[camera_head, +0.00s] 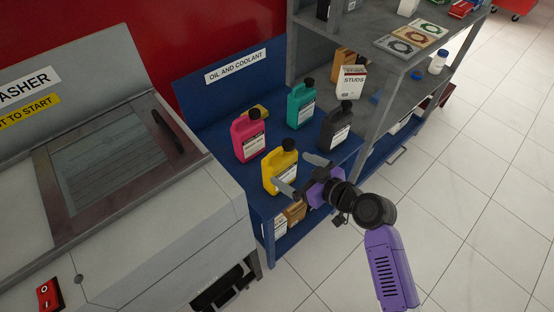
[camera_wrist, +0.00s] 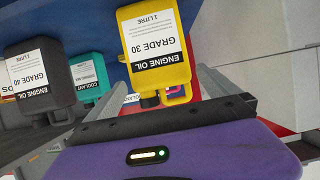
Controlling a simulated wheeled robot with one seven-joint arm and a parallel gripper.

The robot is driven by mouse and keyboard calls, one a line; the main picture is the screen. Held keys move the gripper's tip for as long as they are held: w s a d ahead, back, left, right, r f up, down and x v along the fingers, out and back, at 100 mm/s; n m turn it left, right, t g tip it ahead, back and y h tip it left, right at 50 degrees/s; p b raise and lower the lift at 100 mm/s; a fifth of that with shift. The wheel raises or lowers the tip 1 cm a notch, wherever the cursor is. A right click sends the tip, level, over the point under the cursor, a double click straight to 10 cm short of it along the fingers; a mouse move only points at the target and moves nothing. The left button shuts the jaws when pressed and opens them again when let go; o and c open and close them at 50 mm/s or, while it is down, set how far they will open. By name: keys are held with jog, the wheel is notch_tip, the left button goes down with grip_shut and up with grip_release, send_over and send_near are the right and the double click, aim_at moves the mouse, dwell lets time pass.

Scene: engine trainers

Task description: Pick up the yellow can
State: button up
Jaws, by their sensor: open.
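The yellow can (camera_head: 280,170) is a jug of engine oil with a dark cap, standing upright near the front edge of the blue shelf. In the wrist view the yellow can (camera_wrist: 155,45) appears upside down, with its label reading "ENGINE OIL GRADE 30". My gripper (camera_head: 301,173) is open and empty at the front of the can, its two fingers pointing toward it. In the wrist view the can shows ahead of the gripper (camera_wrist: 165,88), between the finger directions. I cannot tell whether a finger touches the can.
A pink jug (camera_head: 249,135), a teal coolant jug (camera_head: 301,104) and a dark grey jug (camera_head: 335,127) stand close by on the blue shelf (camera_head: 226,102). A grey parts washer (camera_head: 150,215) is at the left. Grey shelving (camera_head: 375,100) stands at the right. The tiled floor (camera_head: 470,200) is clear.

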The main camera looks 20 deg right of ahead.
aim_at(280, 162)
jog(key=shift+f+x, duration=0.2)
jog(key=shift+x, duration=3.3)
jog(key=c, duration=1.7)
jog(key=shift+r, duration=0.2)
